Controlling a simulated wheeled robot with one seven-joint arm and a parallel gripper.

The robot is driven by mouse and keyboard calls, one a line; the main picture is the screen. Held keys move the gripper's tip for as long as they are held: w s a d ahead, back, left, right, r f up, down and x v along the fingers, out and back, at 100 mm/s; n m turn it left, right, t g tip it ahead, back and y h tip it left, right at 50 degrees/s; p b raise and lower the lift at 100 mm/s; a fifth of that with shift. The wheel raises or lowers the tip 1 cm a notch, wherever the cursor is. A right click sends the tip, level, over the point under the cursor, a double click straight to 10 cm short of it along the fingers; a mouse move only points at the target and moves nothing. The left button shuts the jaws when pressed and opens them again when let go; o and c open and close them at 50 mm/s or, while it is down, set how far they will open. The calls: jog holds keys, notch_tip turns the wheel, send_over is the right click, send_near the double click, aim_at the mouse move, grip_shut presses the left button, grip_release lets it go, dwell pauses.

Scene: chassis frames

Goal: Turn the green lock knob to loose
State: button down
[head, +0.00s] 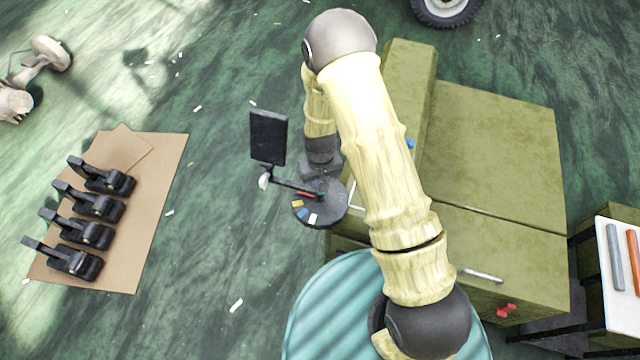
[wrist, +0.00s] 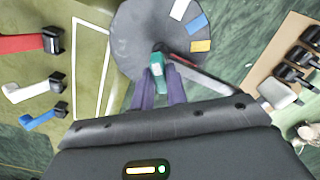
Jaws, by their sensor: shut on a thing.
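The green lock knob (wrist: 158,72) is a small teal piece at the near edge of a dark grey disc (wrist: 135,35) in the wrist view. The purple fingers of my gripper (wrist: 163,88) are closed on either side of it. In the head view the disc (head: 335,212) stands left of my arm, below my gripper (head: 321,182). Coloured patches, white, blue and orange, lie on the disc. A dark bar with a red strip (head: 297,187) reaches from the disc's middle to the left. My gripper hides much of the knob in the head view.
Olive cabinets (head: 495,150) stand right of the disc. Red (wrist: 25,43), white (wrist: 28,90) and blue (wrist: 40,119) levers stick out from an olive face. A dark upright panel (head: 268,137) stands left of my gripper. Black clamps (head: 88,235) lie on cardboard at far left.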

jog(key=n+b, duration=0.2)
jog(key=n, duration=0.3)
jog(key=shift+w+n, duration=0.1)
jog(key=shift+n, duration=0.2)
jog(key=n+b, duration=0.1)
jog(key=n, duration=0.3)
jog(key=shift+a+n, duration=0.1)
jog(key=shift+n, duration=0.3)
jog(key=shift+r, duration=0.1)
jog(key=c, duration=1.4)
grip_release()
notch_tip(320, 180, up, 17)
jog(key=b, duration=0.2)
jog(key=shift+r, duration=0.15)
